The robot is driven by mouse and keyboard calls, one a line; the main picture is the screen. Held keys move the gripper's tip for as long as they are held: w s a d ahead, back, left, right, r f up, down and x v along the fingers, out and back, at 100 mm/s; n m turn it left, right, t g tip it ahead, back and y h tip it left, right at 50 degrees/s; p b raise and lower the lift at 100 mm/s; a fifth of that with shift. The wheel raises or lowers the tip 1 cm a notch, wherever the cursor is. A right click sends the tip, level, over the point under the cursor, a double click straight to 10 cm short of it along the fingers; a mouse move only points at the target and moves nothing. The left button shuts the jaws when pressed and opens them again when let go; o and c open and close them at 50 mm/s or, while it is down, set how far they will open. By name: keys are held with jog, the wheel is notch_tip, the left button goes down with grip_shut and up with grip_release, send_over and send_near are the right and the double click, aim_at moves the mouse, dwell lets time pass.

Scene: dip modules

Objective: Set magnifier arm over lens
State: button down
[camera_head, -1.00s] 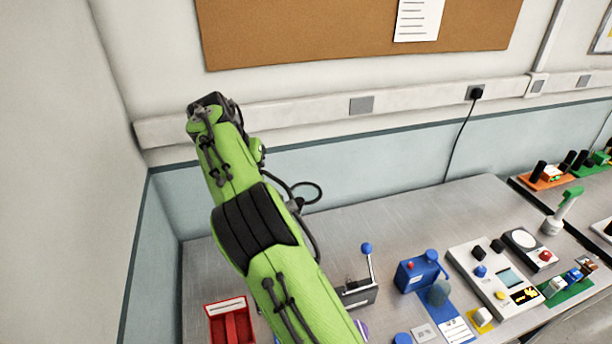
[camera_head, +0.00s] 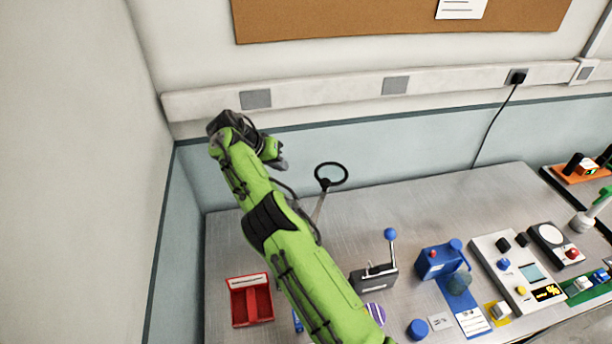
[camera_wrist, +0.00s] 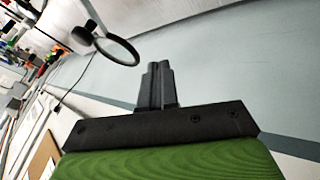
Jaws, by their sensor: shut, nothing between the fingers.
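The magnifier arm (camera_head: 325,184) is a thin grey stand topped by a black ring, at the back of the bench just right of my arm. Its black ring and round joint (camera_wrist: 82,36) show at the upper left of the wrist view. My gripper (camera_head: 280,162) is raised near the wall, left of the ring and apart from it. In the wrist view my gripper's fingers (camera_wrist: 158,75) are together with nothing between them. I cannot tell which thing is the lens; a purple-and-white striped disc (camera_head: 375,312), partly hidden by my arm, lies at the front.
A red tray (camera_head: 236,308) sits at the front left. A grey box with a blue-knobbed lever (camera_head: 390,236), a blue device (camera_head: 436,262) and a white control panel (camera_head: 490,250) stand to the right. The back middle of the bench (camera_head: 420,200) is clear. Walls bound the left and back.

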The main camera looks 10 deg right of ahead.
aim_at(324, 191)
jog(key=d+f+b, duration=0.1)
jog(key=d+f, duration=0.4)
jog(key=d, duration=0.2)
jog(key=shift+w+d, duration=0.15)
jog(key=shift+w, duration=0.1)
jog(key=shift+d, duration=0.15)
